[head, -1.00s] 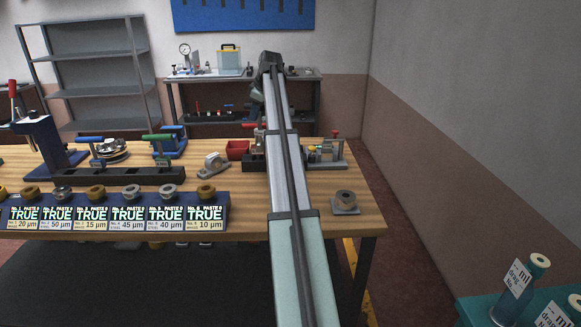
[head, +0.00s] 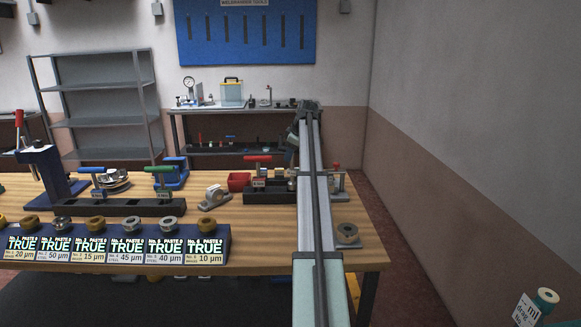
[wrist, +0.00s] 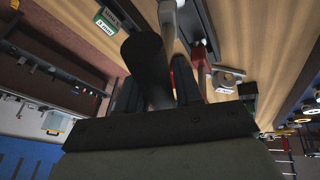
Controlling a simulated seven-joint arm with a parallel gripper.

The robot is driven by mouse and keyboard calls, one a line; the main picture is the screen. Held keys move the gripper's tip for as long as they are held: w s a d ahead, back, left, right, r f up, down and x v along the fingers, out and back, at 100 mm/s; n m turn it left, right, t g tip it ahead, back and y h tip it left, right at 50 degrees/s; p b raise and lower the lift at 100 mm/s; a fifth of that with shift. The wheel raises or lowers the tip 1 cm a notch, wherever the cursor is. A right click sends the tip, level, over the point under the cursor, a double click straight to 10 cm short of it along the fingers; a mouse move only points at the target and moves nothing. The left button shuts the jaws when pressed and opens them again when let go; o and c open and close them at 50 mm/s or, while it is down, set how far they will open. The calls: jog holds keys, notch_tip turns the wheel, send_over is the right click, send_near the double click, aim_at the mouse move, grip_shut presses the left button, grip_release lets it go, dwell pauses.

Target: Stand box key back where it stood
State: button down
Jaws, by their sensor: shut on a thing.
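In the wrist view my gripper (wrist: 157,90) is shut on a dark round-ended piece with a greyish shaft, which I take to be the box key (wrist: 143,48). It reaches out past the fingers, over the wooden bench, and hides part of what lies beyond. Its far end and whether it touches anything cannot be told. In the head view my arm covers the gripper and the held key. T-handled tools with blue (head: 92,170), green (head: 160,169) and red (head: 257,159) handles stand at dark racks on the bench.
A grey base with a nut (head: 347,236) stands right of my arm. Bare wood shows between them.

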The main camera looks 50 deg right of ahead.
jog(key=shift+f, duration=2.3)
jog(key=c, duration=0.8)
grip_release()
jog(key=shift+o, duration=0.2)
jog(key=v, duration=1.2)
